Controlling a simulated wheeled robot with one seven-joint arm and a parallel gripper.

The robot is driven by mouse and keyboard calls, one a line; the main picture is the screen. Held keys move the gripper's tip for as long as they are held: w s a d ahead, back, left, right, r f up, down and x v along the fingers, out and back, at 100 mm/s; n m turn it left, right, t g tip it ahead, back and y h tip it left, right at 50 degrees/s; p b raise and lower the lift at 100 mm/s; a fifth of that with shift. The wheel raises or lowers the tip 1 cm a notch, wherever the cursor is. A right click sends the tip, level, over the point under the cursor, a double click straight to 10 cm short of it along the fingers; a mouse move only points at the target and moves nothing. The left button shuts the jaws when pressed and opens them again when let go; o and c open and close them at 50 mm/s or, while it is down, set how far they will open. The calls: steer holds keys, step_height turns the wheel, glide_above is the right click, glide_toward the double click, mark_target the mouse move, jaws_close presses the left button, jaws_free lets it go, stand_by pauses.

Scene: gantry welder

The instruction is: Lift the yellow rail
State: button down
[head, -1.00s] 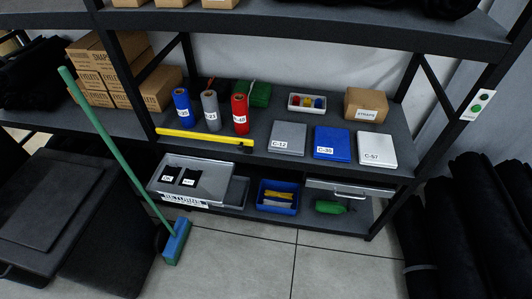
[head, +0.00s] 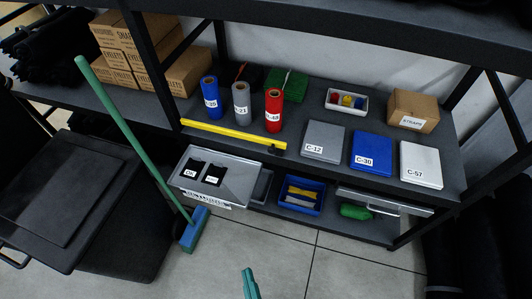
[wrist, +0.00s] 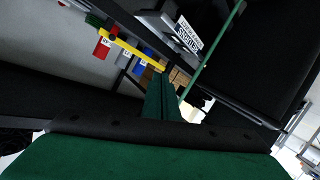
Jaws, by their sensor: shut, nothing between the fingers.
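The yellow rail (head: 233,136) lies along the front edge of the middle shelf (head: 350,181), left of the flat boxes, with a small dark piece at its right end. In the wrist view the yellow rail (wrist: 133,48) runs slantwise, past the fingertips. My gripper (head: 250,275) shows as teal-green fingers at the bottom of the head view, low in front of the shelf and apart from the rail. In the wrist view my gripper (wrist: 161,97) has its green fingers together with nothing between them.
Blue, grey and red rolls (head: 241,102) stand right behind the rail. Below it are a grey tray (head: 245,178) and a blue bin (head: 318,208). A green-handled broom (head: 130,130) leans at the left beside a black bin (head: 70,200). Floor in front is clear.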

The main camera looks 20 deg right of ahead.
steer(key=w+d+f+n+g+h, duration=0.1)
steer(key=w+d+f+n, duration=0.2)
steer(key=w+n, duration=0.4)
steer(key=w+d+f+n+h, duration=0.1)
steer(key=w+d+f+n, duration=0.3)
steer(key=w, duration=0.6)
steer(key=w+d+r+n+h, duration=0.1)
steer(key=w+d+n, duration=0.4)
steer(key=w, duration=0.6)
steer(key=w+d+r+n+g+h, duration=0.1)
steer(key=w+d+n, duration=0.4)
steer(key=w, duration=0.7)
steer(key=shift+d+g+h, duration=0.15)
steer(key=shift+g+h, duration=0.15)
steer(key=shift+h, duration=0.1)
